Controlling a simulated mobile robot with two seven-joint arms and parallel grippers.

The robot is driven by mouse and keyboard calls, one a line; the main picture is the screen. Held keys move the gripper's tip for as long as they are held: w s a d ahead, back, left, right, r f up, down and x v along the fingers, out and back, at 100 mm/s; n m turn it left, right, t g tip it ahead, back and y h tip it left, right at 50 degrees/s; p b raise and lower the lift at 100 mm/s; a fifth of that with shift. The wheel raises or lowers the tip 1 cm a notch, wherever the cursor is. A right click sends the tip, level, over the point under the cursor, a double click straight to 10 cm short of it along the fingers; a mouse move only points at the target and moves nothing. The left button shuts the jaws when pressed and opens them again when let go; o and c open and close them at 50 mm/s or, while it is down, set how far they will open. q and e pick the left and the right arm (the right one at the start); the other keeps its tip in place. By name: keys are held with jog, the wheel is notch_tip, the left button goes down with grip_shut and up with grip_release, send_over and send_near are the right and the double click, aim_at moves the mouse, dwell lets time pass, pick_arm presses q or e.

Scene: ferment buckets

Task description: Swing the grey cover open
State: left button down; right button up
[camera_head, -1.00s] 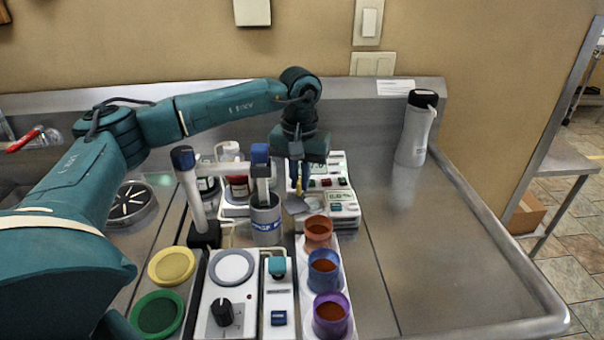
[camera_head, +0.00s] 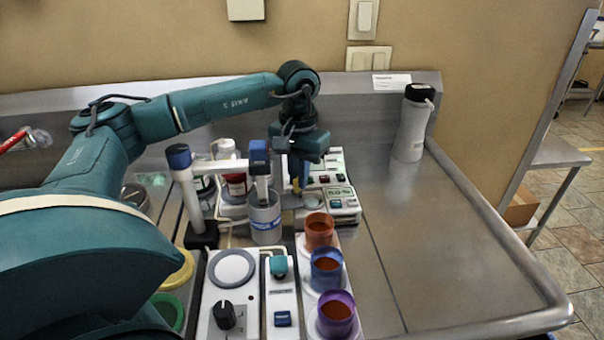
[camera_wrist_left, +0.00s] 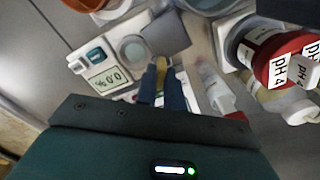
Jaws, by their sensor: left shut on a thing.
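The grey cover (camera_wrist_left: 166,34) is a flat square plate in the left wrist view. It lies beside the round pan (camera_wrist_left: 133,49) of a white scale (camera_wrist_left: 101,72), and the pan is uncovered. My left gripper (camera_wrist_left: 163,66) is shut at the cover's near edge, with a tan piece between the fingers. In the head view my left gripper (camera_head: 299,188) points down at the scale (camera_head: 340,202), just behind the cups. The cover is mostly hidden there by the gripper and the things around it. My right gripper is not in view.
Orange (camera_head: 320,230), blue (camera_head: 327,270) and purple (camera_head: 336,313) cups stand in front of the scale. A grey beaker (camera_head: 265,218) under a white stand arm is close on the left. A red-capped pH 4 bottle (camera_wrist_left: 268,57) stands nearby. The right of the counter is mostly clear.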

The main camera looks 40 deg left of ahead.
pick_arm(q)
jog(key=c, duration=1.5)
grip_release()
notch_tip(320, 180, up, 13)
jog(key=shift+r, duration=0.15)
